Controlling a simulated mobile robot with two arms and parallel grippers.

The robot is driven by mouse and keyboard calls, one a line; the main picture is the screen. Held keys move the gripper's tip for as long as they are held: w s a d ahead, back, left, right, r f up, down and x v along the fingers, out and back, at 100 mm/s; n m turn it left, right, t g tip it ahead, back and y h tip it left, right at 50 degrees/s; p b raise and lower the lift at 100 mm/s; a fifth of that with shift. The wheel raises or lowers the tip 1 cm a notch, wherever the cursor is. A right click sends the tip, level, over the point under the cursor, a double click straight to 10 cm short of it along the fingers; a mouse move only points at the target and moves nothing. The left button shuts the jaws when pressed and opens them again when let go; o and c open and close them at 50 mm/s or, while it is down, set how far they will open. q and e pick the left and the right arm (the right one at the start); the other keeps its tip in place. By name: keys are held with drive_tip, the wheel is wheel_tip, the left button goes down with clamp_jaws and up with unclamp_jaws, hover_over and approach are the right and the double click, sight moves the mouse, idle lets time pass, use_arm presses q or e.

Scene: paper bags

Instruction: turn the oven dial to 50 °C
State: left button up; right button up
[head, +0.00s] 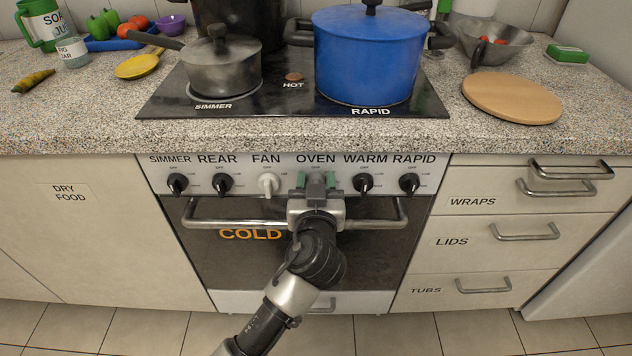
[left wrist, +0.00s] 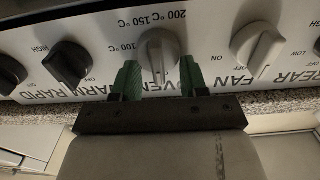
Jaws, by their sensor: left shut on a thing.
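The oven dial (left wrist: 159,52) is a light grey knob on the front panel under the label OVEN. In the left wrist view, which is upside down, it sits between the two green fingers of my left gripper (left wrist: 160,79). The marks 100 °C, 150 °C and 200 °C show around it; a 50 °C mark is not visible. I cannot tell exactly where its pointer is set. In the head view my left gripper (head: 316,182) reaches the panel from below and largely hides the dial. It is shut on the dial. My right gripper is not in view.
A white fan dial (head: 268,184) and a black warm dial (head: 364,183) flank the oven dial closely. The oven door handle (head: 232,222) runs just below, behind my wrist. A blue pot (head: 368,55) and a grey saucepan (head: 222,68) stand on the hob above.

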use_arm(q)
drive_tip(key=shift+m, duration=0.3)
drive_tip(key=shift+d, duration=0.1)
drive_tip(key=shift+d+m+p, duration=0.1)
drive_tip(key=shift+m+p, duration=0.3)
drive_tip(key=shift+m, duration=0.5)
drive_tip(key=m+p, duration=0.1)
drive_tip(key=m, duration=0.1)
drive_tip(key=m+p, duration=0.1)
drive_tip(key=m, duration=0.2)
drive_tip(key=shift+d+f+m, duration=0.15)
drive_tip(key=shift+d+m, duration=0.15)
drive_tip(key=shift+d, duration=0.1)
drive_tip(key=shift+d+f+m, duration=0.1)
drive_tip(key=shift+f+m, duration=0.05)
drive_tip(key=shift+m, duration=0.85)
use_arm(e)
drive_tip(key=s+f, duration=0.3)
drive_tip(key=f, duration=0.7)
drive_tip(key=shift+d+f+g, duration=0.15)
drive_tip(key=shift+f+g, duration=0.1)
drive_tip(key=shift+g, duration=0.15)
use_arm(q)
drive_tip(key=o, duration=0.9)
